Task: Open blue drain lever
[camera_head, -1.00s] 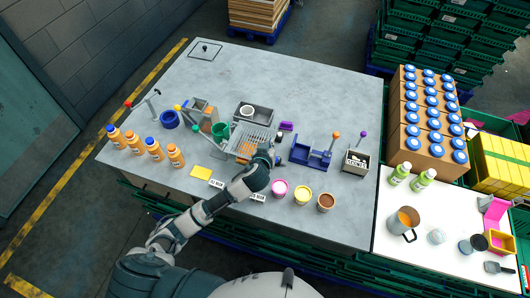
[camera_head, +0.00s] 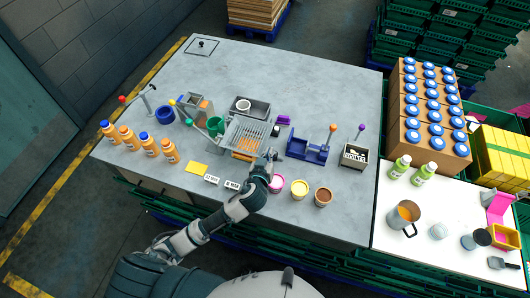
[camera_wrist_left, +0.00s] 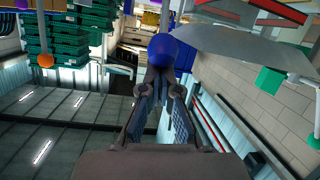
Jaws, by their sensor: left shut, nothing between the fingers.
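A blue ball knob (camera_wrist_left: 161,48) shows large in the left wrist view, just beyond my left fingertips. I take it for the knob of the blue drain lever; its shaft is hidden. My left gripper (camera_head: 272,156) is at the near right corner of the grey slotted drain tray (camera_head: 256,128) in the head view. Its fingers (camera_wrist_left: 160,85) are shut with nothing between them. I cannot tell whether they touch the knob. Orange pieces lie on the near part of the tray. My right gripper is not in view.
Pink (camera_head: 276,182), yellow (camera_head: 299,188) and brown (camera_head: 323,196) tubs stand near the gripper. A blue fixture (camera_head: 306,153) with an orange-knobbed lever (camera_head: 333,128) is to the right. Orange bottles (camera_head: 147,144) stand left. The far tabletop (camera_head: 300,85) is clear.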

